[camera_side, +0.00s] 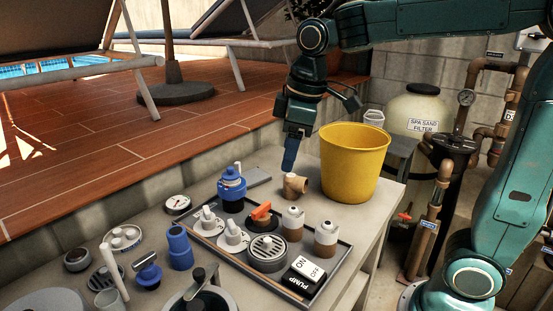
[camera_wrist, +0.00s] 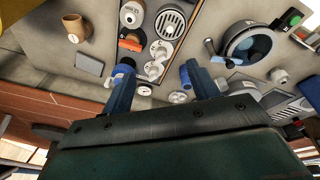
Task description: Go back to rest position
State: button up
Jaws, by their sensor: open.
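My gripper (camera_side: 290,160) hangs pointing down over the back of the grey bench (camera_side: 130,205). It is just left of a yellow bucket (camera_side: 352,165) and close to a tan pipe elbow (camera_side: 294,186) in the side view; I cannot tell the exact gap. In the wrist view my gripper (camera_wrist: 158,72) has its two blue fingers spread apart, with nothing held between them. The tan elbow also shows in the wrist view (camera_wrist: 73,26), to the left of the fingers.
A dark tray (camera_side: 345,260) holds valves, a round grate, an orange-handled part and an ON/OFF pump switch (camera_side: 308,269). Gauges and blue fittings (camera_side: 180,247) lie left. A brick-tiled ledge (camera_side: 110,135) rises behind.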

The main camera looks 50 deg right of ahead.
jog(key=s+d+f+m+t, duration=0.2)
jog(key=s+m, duration=0.4)
jog(key=s, duration=1)
jog(key=shift+s+f+t, duration=0.3)
jog(key=shift+f+t, duration=0.2)
jog(key=shift+f, duration=0.2)
jog(key=shift+d, duration=0.1)
jog(key=shift+c, duration=0.4)
